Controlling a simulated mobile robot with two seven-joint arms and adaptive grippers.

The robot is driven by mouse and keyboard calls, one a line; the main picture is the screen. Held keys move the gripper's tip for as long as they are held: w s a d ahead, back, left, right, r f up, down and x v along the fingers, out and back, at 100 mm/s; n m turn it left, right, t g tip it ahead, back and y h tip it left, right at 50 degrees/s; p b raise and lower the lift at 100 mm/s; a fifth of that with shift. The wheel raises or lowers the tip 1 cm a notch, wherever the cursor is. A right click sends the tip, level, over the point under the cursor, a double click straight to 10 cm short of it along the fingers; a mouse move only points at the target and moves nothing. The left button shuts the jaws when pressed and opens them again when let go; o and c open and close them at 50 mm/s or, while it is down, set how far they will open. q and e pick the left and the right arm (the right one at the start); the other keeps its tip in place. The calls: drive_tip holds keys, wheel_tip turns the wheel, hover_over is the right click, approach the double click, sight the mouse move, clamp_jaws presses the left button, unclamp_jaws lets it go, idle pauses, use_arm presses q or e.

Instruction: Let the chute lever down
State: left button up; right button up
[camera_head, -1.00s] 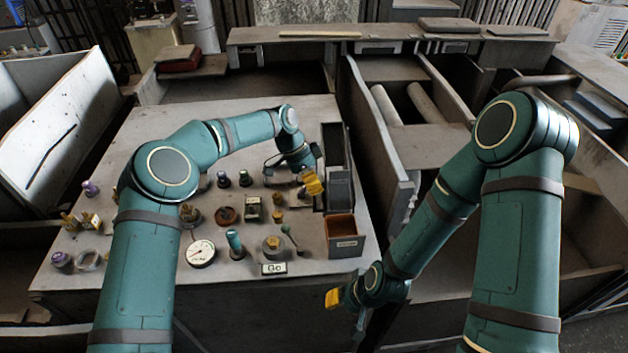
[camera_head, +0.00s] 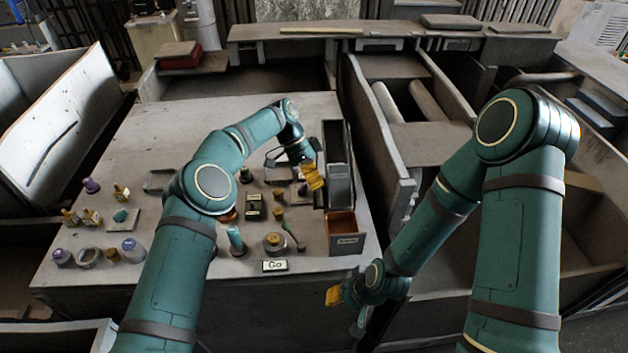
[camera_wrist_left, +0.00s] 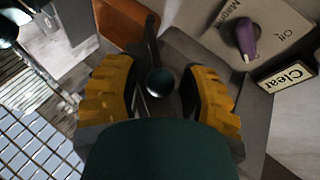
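In the left wrist view a lever with a dark round ball knob (camera_wrist_left: 160,82) stands between the two yellow fingers of my left gripper (camera_wrist_left: 157,70). The fingers are apart, with a gap visible on both sides of the knob. In the head view my left gripper (camera_head: 313,176) is beside the grey chute (camera_head: 338,165) at the table's right side and hides the lever there. An orange-brown bin (camera_head: 343,228) sits at the chute's near end. My right gripper (camera_head: 335,297) hangs low, right of the table's front; its opening cannot be told.
The table's back (camera_head: 215,115) is clear.

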use_arm(q)
drive_tip(key=shift+o, duration=0.5)
wheel_tip(320, 180, up, 10)
idle(0.3)
use_arm(e)
drive_tip(key=shift+c, duration=0.3)
